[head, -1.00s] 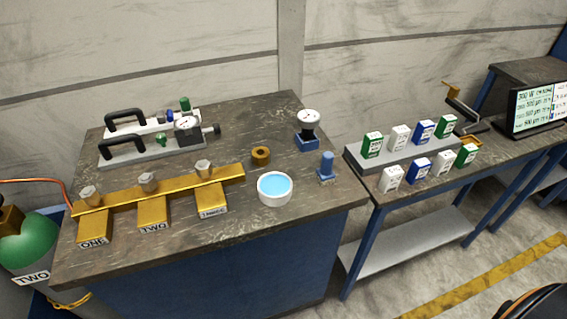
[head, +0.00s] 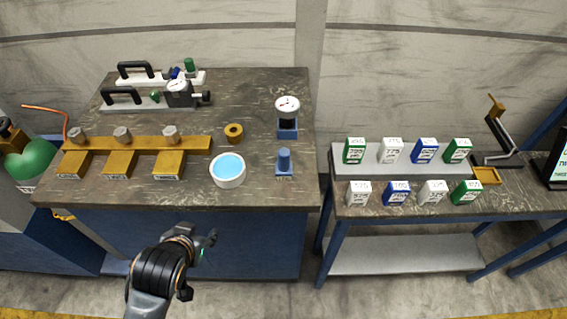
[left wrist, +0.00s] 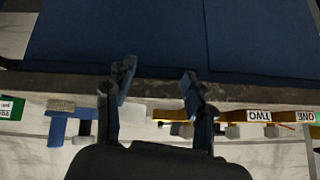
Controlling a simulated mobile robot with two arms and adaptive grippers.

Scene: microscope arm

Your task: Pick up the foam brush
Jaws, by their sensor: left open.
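I cannot identify the foam brush with certainty. A slanted dark-handled tool with a tan-gold tip (head: 497,106) stands at the right end of the side bench. A small upright blue piece (head: 284,160) stands near the front right of the main table. My left gripper (head: 209,241) is in front of the main table's front edge, apart from everything on it. In the left wrist view my left gripper (left wrist: 158,73) is open and empty, its two fingers spread before the table edge. My right gripper is not in view.
The main table (head: 250,100) holds a white bowl of blue liquid (head: 228,170), a brass ring (head: 234,132), a dial gauge (head: 287,112) and a gold manifold (head: 190,144). The side bench (head: 330,200) holds several small boxes and a gold tray (head: 486,175). A gap separates the two.

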